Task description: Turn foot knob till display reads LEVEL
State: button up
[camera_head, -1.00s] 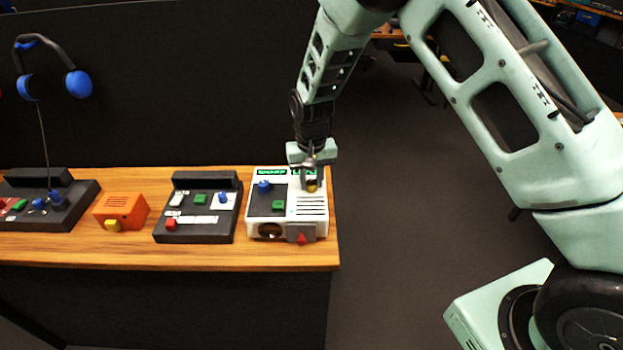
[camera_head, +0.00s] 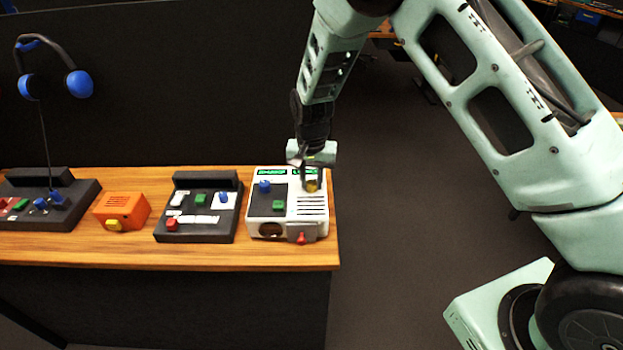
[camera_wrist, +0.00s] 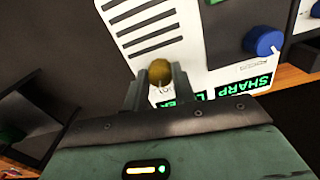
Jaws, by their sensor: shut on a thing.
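The white projector-like device (camera_head: 318,228) stands at the right end of the wooden table. A yellow-brown round knob (camera_head: 312,187) sits on its top, near the back right. It also shows in the wrist view (camera_wrist: 159,71), between my fingers. My gripper (camera_head: 310,180) points down from above and is shut on this knob. Two green-lit displays lie along the device's back edge. One reads SHARP (camera_wrist: 250,89) in the wrist view. The other (camera_wrist: 190,107) seems to begin with L, but my gripper partly hides it, so its full word cannot be told.
The device also bears a blue knob (camera_head: 265,187), a green button (camera_head: 278,206) and a red lever (camera_head: 301,239). To its left stand a black control panel (camera_head: 198,236), an orange box (camera_head: 122,209) and a panel with a headset (camera_head: 55,72). Open floor lies to the right.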

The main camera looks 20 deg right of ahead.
aim_at(311, 183)
jog(key=o, duration=1)
notch_tip(311, 183, up, 18)
jog(key=shift+f+b, duration=0.2)
jog(key=shift+b, duration=1.05)
jog(key=s+a+r+n+y, duration=0.1)
jog(key=s+a+n, duration=0.3)
jog(key=s, duration=0.6)
jog(key=s+a+n, duration=0.3)
jog(key=s+a, duration=0.1)
jog(key=s, duration=0.6)
jog(key=s+n, duration=0.2)
jog(key=s, duration=0.2)
jog(key=s+d+f+n, duration=0.1)
jog(key=s+n, duration=0.1)
jog(key=s, duration=0.3)
jog(key=s+d+f+n, duration=0.1)
jog(key=s, duration=0.3)
jog(key=shift+s+d+f+n, duration=0.1)
jog(key=shift+s+f+n, duration=0.05)
jog(key=shift+s+n, duration=0.25)
